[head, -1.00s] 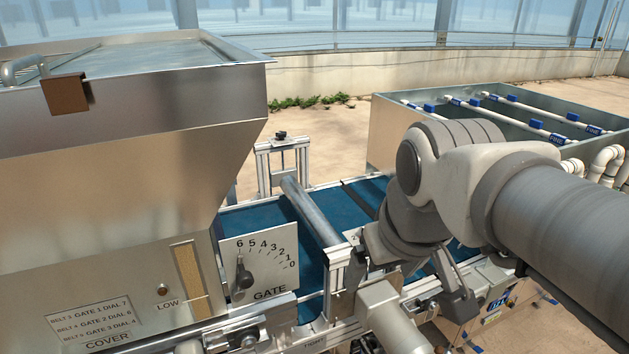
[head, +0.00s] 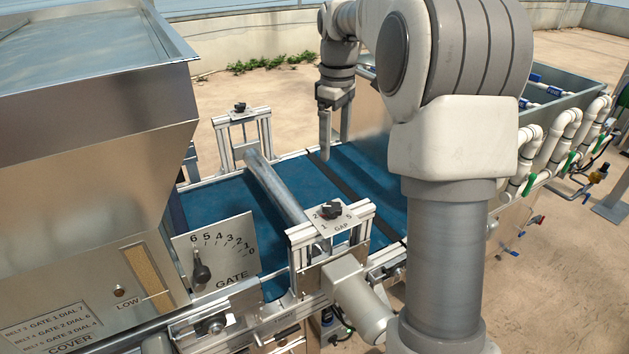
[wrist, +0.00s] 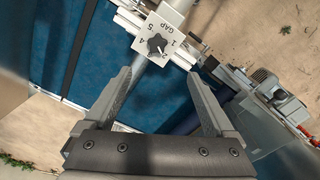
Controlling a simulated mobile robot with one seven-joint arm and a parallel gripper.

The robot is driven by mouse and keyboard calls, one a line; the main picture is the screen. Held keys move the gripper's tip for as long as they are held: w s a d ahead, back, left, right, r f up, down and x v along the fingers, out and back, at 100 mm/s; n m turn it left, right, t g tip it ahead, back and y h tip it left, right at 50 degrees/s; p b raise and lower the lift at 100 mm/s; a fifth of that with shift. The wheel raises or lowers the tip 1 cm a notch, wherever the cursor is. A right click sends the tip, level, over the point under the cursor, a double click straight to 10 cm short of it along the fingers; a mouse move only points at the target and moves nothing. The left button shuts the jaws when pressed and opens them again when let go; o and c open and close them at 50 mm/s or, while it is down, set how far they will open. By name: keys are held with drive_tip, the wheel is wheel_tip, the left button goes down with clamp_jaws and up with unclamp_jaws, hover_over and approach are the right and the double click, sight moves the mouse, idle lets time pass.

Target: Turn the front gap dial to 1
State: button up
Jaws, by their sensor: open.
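The front gap dial (head: 331,210) is a dark knob on a white plate marked GAP, on top of the near post of the roller frame. It also shows in the wrist view (wrist: 157,45), at the top, beyond my fingertips. Figures 1, 2, 4 and 5 are readable around it there; I cannot tell surely which one its pointer faces. My gripper (head: 335,148) hangs fingers down above the blue belt, behind the dial and well apart from it. In the wrist view my gripper (wrist: 159,76) is open with nothing between its fingers.
A metal roller (head: 280,192) spans the blue belt (head: 228,205) to a similar post with another dark knob (head: 240,107) at the far side. A GATE dial plate (head: 232,258) and a large metal hopper (head: 95,135) stand at left. A metal trough with white pipes (head: 565,130) stands at right.

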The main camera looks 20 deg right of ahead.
sight(333, 206)
drive_tip(key=f, duration=0.6)
drive_tip(key=f+p, duration=0.1)
drive_tip(key=f, duration=1.1)
drive_tip(key=shift+w+d, duration=0.2)
drive_tip(key=shift+w, duration=0.2)
drive_tip(key=c, duration=1.4)
drive_tip(key=shift+r, duration=0.1)
